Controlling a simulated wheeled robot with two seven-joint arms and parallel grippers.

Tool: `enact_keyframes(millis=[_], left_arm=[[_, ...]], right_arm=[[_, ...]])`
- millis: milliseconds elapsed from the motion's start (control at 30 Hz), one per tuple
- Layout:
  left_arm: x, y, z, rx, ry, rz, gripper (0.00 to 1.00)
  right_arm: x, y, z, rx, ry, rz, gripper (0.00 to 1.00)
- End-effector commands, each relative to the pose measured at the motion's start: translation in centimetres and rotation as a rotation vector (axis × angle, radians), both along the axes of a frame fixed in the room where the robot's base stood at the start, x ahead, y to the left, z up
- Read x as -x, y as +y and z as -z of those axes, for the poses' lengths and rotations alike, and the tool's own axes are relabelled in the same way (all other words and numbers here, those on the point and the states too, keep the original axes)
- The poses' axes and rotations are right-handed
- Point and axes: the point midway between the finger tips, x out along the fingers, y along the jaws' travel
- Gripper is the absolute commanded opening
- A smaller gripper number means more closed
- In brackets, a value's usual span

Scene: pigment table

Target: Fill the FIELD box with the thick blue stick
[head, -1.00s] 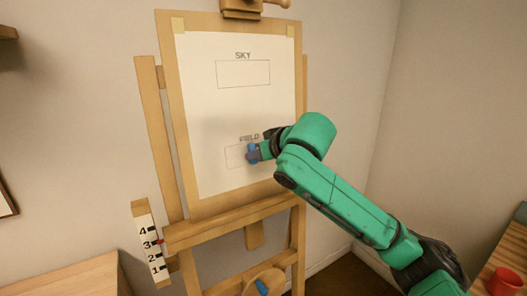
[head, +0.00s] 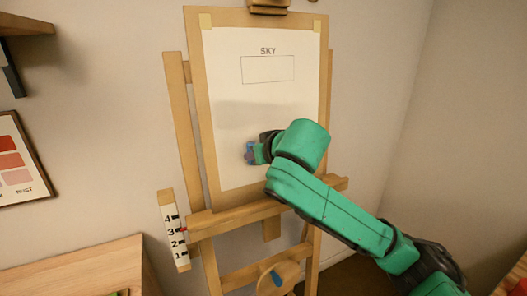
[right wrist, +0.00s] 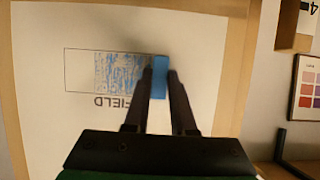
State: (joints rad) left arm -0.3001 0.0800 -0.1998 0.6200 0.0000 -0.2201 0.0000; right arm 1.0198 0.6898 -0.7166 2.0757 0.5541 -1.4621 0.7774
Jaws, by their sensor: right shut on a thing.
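The paper (head: 228,115) is taped on the easel board. My right gripper (head: 255,152) is at the paper's lower part and hides the FIELD box in the head view. In the right wrist view, my right gripper (right wrist: 160,88) is shut on the thick blue stick (right wrist: 160,72). There the FIELD box (right wrist: 80,70) appears upside down. Patchy blue strokes (right wrist: 122,72) cover its middle to right part; its left part is bare. The stick is at the box's right end in that view; contact with the paper is unclear. My left gripper is not in view.
The empty SKY box (head: 267,69) is higher on the paper. A round wooden piece with a blue item (head: 276,277) is low on the easel. A wooden table (head: 75,270) stands at lower left.

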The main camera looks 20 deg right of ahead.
Motion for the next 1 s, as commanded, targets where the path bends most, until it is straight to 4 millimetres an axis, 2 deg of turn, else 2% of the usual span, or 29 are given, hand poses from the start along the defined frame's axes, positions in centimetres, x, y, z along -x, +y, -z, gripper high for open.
enact_keyframes(millis=[267, 1000], left_arm=[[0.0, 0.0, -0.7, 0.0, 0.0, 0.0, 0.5], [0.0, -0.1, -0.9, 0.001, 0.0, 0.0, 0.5]], right_arm=[[-0.1, 0.4, 0.0, -0.001, 0.0, 0.0, 0.0], [-0.7, -4.5, 0.0, 0.0, 0.001, 0.001, 0.0]])
